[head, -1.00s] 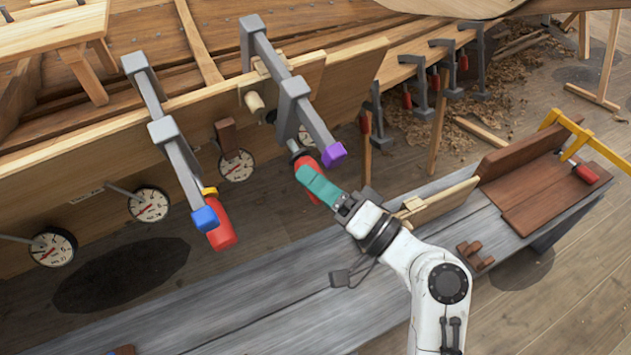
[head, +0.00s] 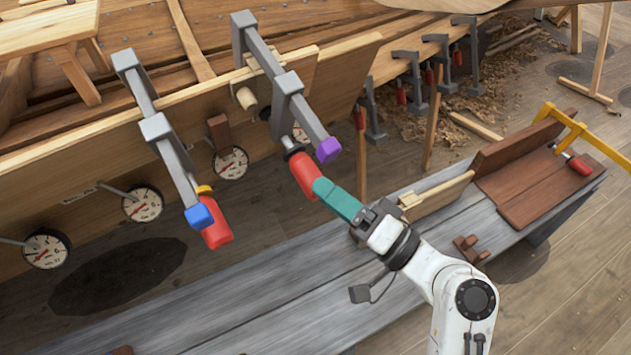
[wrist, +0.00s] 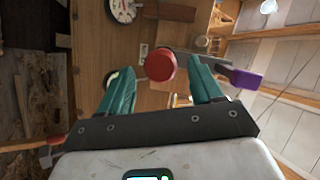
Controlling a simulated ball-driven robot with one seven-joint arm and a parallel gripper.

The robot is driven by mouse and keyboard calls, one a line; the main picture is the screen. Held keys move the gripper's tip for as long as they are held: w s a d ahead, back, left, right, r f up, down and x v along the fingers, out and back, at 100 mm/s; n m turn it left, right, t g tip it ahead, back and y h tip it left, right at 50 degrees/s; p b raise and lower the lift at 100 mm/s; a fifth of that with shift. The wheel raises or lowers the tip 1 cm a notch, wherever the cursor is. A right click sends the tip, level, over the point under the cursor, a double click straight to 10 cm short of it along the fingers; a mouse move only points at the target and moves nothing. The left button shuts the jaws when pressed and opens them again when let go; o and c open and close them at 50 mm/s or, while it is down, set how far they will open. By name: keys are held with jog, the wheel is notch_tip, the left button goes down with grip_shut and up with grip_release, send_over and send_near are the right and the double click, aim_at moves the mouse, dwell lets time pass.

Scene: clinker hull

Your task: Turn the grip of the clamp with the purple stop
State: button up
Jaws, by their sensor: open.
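The clamp with the purple stop (head: 328,150) hangs on the hull's plank edge, its grey bar sloping down to the right. Its red grip (head: 304,177) points down and right toward my gripper (head: 338,198). In the wrist view the round end of the red grip (wrist: 160,65) lies between and beyond the teal fingers of my gripper (wrist: 160,90), with gaps on both sides. The purple stop (wrist: 246,79) is to the right of the right finger. My gripper is open. In the head view the near teal finger overlaps the grip's lower end; contact cannot be told.
A second clamp with a blue stop (head: 199,217) and its own red grip (head: 217,234) hangs to the left. Dials line the plank. A grey bench (head: 260,305) runs below, with wooden pieces at right. A yellow clamp (head: 575,128) stands at far right.

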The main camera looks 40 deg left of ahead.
jog(key=v, duration=0.6)
jog(key=shift+d, duration=0.4)
dwell(0.9)
